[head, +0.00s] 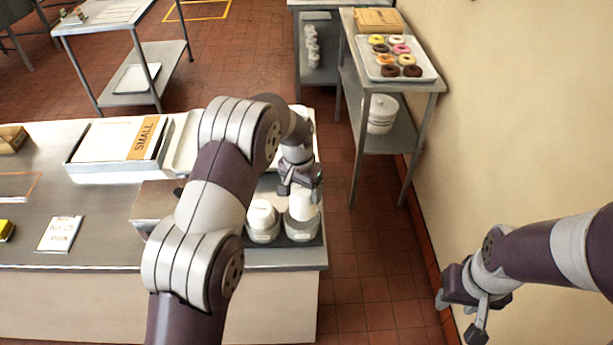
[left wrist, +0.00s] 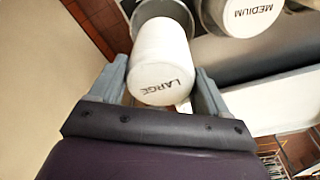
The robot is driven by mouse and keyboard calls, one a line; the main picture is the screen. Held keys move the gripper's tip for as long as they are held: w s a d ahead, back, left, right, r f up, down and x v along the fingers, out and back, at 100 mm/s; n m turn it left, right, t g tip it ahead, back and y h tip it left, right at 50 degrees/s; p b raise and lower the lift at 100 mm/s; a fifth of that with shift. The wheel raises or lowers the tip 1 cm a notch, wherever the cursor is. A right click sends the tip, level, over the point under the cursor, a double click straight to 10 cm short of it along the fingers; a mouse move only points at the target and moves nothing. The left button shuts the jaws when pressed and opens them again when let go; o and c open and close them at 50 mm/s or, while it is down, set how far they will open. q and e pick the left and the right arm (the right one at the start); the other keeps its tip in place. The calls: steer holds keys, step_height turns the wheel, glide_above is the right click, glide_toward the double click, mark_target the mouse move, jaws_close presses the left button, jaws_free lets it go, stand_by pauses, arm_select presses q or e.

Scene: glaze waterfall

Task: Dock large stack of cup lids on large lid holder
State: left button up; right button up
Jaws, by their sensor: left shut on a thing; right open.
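The large stack of cup lids, a white cylinder marked LARGE, stands out in the left wrist view (left wrist: 163,60). My left gripper (left wrist: 160,72) is shut on it, a finger on either side. The far end of the stack overlaps the round grey large lid holder (left wrist: 155,9); I cannot tell if it is seated. In the head view my left gripper (head: 298,183) is just above the stack (head: 301,203), which is over the holder (head: 301,231) at the counter's right end. My right gripper (head: 462,303) is open and empty, away from the counter at the right.
A white stack marked MEDIUM (left wrist: 243,14) stands close beside the large one, also in the head view (head: 262,214). A donut cart (head: 425,87) stands behind.

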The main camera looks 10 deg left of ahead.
mark_target(301, 207)
arm_select(q)
steer(key=shift+f, duration=0.45)
steer(key=f+b, duration=0.1)
steer(key=s+f+b, duration=0.1)
steer(key=shift+s+a+f+b, duration=0.1)
steer(key=shift+f+b, duration=0.15)
steer(key=shift+b, duration=0.05)
steer(key=shift+w+f+b, duration=0.25)
steer(key=shift+f+b, duration=0.3)
steer(key=shift+f, duration=0.45)
steer(key=shift+w+f, duration=0.15)
steer(key=shift+s+r, duration=0.2)
steer(key=shift+s, duration=0.05)
arm_select(e)
steer(key=f, duration=0.1)
steer(key=s+f, duration=0.1)
steer(key=f, duration=0.1)
steer(key=shift+f, duration=0.3)
arm_select(q)
steer(key=shift+w, duration=0.1)
arm_select(e)
steer(key=shift+w, duration=0.2)
steer(key=shift+s, duration=0.1)
arm_select(q)
steer(key=shift+f+b, duration=0.3)
steer(key=shift+f, duration=0.3)
arm_select(e)
steer(key=shift+f, duration=0.35)
